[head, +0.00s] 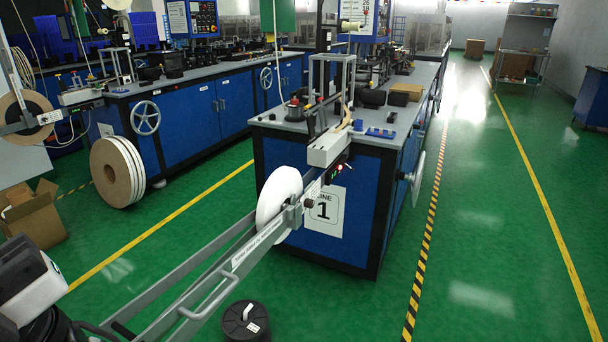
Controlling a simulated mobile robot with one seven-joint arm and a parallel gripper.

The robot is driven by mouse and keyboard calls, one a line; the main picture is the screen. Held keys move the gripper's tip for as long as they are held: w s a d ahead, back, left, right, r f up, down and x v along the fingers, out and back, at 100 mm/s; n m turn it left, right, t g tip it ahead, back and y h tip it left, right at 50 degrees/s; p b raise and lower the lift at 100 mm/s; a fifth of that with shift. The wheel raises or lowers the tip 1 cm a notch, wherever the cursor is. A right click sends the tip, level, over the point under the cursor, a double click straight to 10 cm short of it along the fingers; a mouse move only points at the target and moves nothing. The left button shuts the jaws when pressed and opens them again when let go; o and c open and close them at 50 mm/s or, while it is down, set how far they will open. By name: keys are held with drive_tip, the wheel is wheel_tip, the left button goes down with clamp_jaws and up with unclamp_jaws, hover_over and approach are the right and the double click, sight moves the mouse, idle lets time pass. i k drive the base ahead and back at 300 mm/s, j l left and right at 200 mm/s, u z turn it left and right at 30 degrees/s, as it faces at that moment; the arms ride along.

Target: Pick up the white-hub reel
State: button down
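A white reel (278,207) stands upright on the grey payoff arm (240,262), in front of the blue machine cabinet marked 1. It is seen at a slant, and its hub is largely hidden by the arm's bracket, so I cannot tell the hub's colour. A white and dark part at the bottom left seems to be of my own arm. No gripper fingertips show.
Large cardboard-sided reels (112,172) stand on the floor by the left machine. An open cardboard box (36,220) is at the far left. Another reel (26,111) hangs on the left machine's payoff arm. The green aisle (480,210) on the right is clear.

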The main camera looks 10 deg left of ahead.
sight(279, 190)
drive_tip(key=u, duration=2.7)
drive_tip(key=k+l, duration=0.25)
drive_tip(key=l, duration=0.15)
drive_tip(key=k+l, duration=0.25)
drive_tip(key=l, duration=0.2)
drive_tip(key=k+l, duration=0.2)
drive_tip(key=l, duration=0.2)
drive_tip(key=k+l+z, duration=0.1)
drive_tip(key=z, duration=0.35)
drive_tip(key=l+z, duration=0.25)
drive_tip(key=z, duration=0.25)
